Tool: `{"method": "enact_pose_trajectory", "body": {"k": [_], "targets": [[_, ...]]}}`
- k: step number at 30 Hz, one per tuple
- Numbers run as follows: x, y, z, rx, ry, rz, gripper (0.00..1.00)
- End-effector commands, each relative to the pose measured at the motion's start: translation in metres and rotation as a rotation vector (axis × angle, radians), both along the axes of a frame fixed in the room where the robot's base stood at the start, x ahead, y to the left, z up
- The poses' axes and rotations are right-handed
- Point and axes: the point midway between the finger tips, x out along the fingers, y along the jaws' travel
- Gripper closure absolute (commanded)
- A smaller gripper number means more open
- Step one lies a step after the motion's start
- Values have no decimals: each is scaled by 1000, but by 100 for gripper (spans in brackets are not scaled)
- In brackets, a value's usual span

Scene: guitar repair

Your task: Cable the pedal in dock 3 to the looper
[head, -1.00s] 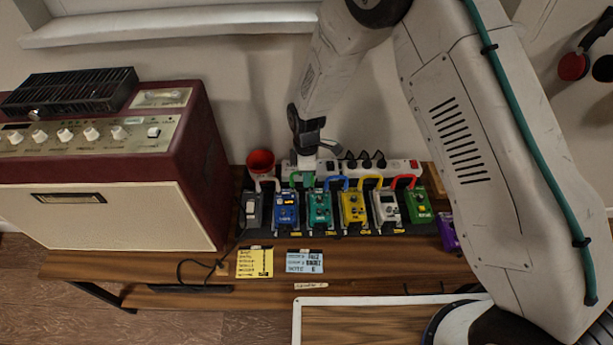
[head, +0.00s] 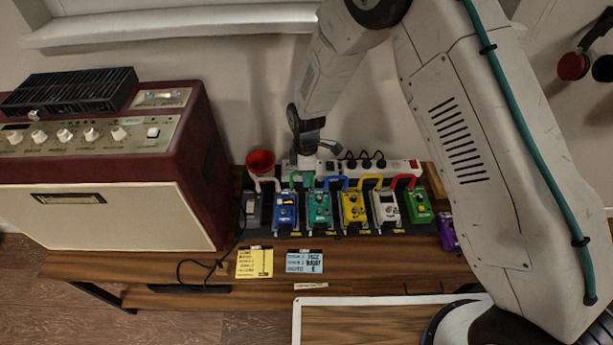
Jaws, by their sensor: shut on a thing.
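A row of pedals stands on the dark pedalboard (head: 340,233): a grey one (head: 252,207), a blue one (head: 285,211), a teal one (head: 320,210), a yellow one (head: 353,208), a white one (head: 386,207) and a green one (head: 419,206). Dock numbers and the looper's label are too small to read. A green patch cable (head: 302,176) arches between the blue and teal pedals. My gripper (head: 303,167) points down just behind it and appears shut on it; the fingertips are small and partly hidden. Blue (head: 336,179), yellow (head: 371,180) and red (head: 405,178) cables bridge the other gaps.
A power strip (head: 400,167) with black plugs runs behind the pedals. A red cup (head: 261,162) stands at the back left, beside the large amplifier (head: 110,215). A purple pedal (head: 448,231) lies right of the board. Yellow (head: 254,263) and blue (head: 304,262) notes lie in front.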

Motion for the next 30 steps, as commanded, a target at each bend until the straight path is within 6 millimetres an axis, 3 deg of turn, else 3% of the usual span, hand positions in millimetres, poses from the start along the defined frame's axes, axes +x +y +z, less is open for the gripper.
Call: {"method": "enact_pose_trajectory", "body": {"k": [30], "targets": [[0,0,-18,0,0,0,100]]}}
